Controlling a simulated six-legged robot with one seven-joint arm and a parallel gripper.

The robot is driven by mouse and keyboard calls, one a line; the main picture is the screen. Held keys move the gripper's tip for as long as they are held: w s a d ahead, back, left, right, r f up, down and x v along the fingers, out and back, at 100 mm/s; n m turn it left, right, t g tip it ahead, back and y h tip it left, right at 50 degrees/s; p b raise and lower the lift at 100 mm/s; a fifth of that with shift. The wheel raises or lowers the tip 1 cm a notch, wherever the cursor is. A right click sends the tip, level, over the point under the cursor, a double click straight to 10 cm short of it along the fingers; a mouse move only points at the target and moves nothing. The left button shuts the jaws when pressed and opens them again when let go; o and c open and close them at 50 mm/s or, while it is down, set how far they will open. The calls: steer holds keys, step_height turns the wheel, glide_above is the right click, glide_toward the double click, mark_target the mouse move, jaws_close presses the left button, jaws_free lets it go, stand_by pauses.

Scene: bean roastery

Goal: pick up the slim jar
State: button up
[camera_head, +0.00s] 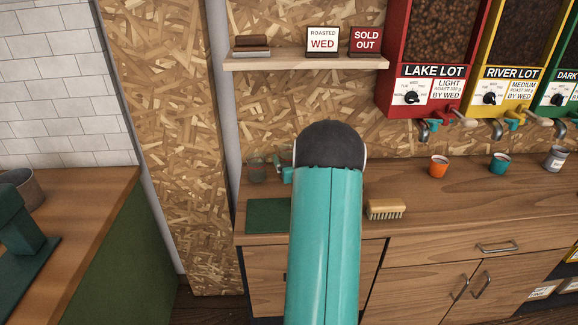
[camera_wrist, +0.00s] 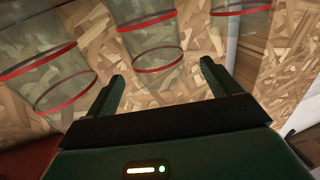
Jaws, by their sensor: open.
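In the wrist view, several clear glass jars with red bands show at the top: a wide one at left (camera_wrist: 45,75), a narrower one in the middle (camera_wrist: 152,42) and one at right (camera_wrist: 240,6) cut by the top edge. The middle one looks like the slim jar, but I cannot be sure. My gripper (camera_wrist: 161,70) is open and empty, its two fingers pointing toward the middle jar, which is apart from them. In the head view, one clear jar (camera_head: 257,171) stands on the counter left of my arm; my arm hides most of the gripper and any other jars.
A green mat (camera_head: 265,215) and a wooden brush (camera_head: 386,209) lie on the counter (camera_head: 440,205). An orange cup (camera_head: 438,166), a teal cup (camera_head: 499,163) and a grey cup (camera_head: 556,158) stand at right below the dispensers. A shelf (camera_head: 290,60) hangs above.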

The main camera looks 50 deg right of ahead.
mark_target(286, 146)
steer(key=x, duration=0.4)
steer(key=shift+w+d+r, duration=0.15)
steer(key=shift+w+d, duration=0.1)
steer(key=shift+c, duration=0.4)
steer(key=c, duration=1.4)
steer(key=shift+o, duration=0.2)
steer(key=shift+r, duration=0.1)
